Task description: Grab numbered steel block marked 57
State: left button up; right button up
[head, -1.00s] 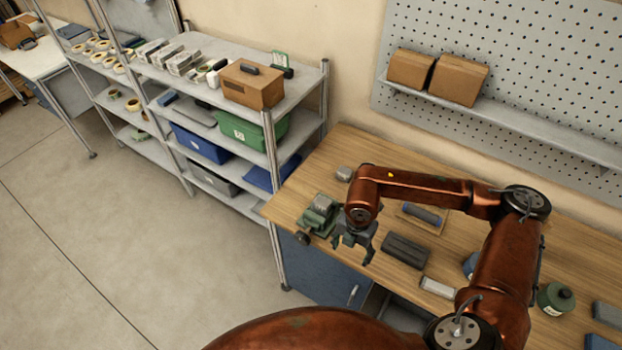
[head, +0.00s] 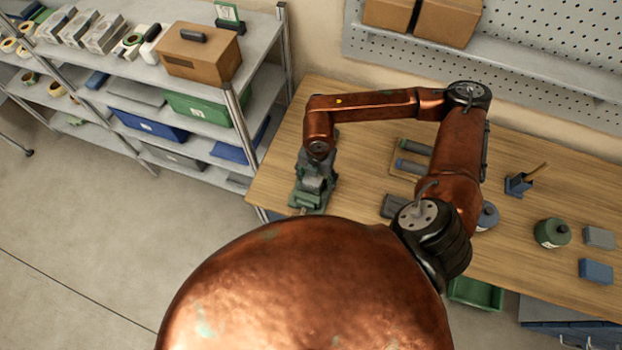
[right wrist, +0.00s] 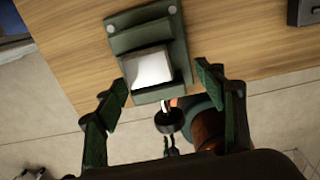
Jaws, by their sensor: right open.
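A pale steel block (right wrist: 150,68) sits in a green vise (right wrist: 145,27) at the wood bench's edge in the right wrist view. Its top is washed out by glare, and no number can be read. In the head view the vise (head: 307,200) is at the bench's left end, partly covered by my right arm. My right gripper (right wrist: 161,79) is open and empty, its fingers apart on either side of the block, nearer the camera. In the head view the right gripper (head: 318,163) is mostly hidden under the wrist, over the vise. My left gripper is not in view.
A metal shelf rack with a cardboard box (head: 199,54) and bins stands left of the bench. Blue-grey cylindrical tools (head: 413,165), a green jar (head: 552,233) and blue blocks (head: 596,270) lie to the right. A pegboard shelf with cardboard boxes (head: 440,20) is behind.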

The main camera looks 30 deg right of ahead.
aim_at(314, 180)
notch_tip(314, 180, down, 2)
jog(key=shift+w+a+f+p, duration=0.1)
jog(key=shift+f+p, duration=0.1)
jog(key=shift+p, duration=0.1)
jog(key=shift+w+f, duration=1.05)
jog(key=shift+s+r, duration=0.15)
jog(key=shift+s, duration=0.2)
jog(key=shift+c, duration=0.5)
jog(key=shift+s+r, duration=0.1)
jog(key=shift+s, duration=0.15)
jog(key=shift+c, duration=0.7)
jog(key=shift+w, duration=0.45)
jog(key=c, duration=0.5)
jog(key=shift+s, duration=0.2)
jog(key=c, duration=0.3)
jog(key=shift+c, duration=0.8)
jog(key=shift+w, duration=0.1)
jog(key=c, duration=0.3)
grip_shut()
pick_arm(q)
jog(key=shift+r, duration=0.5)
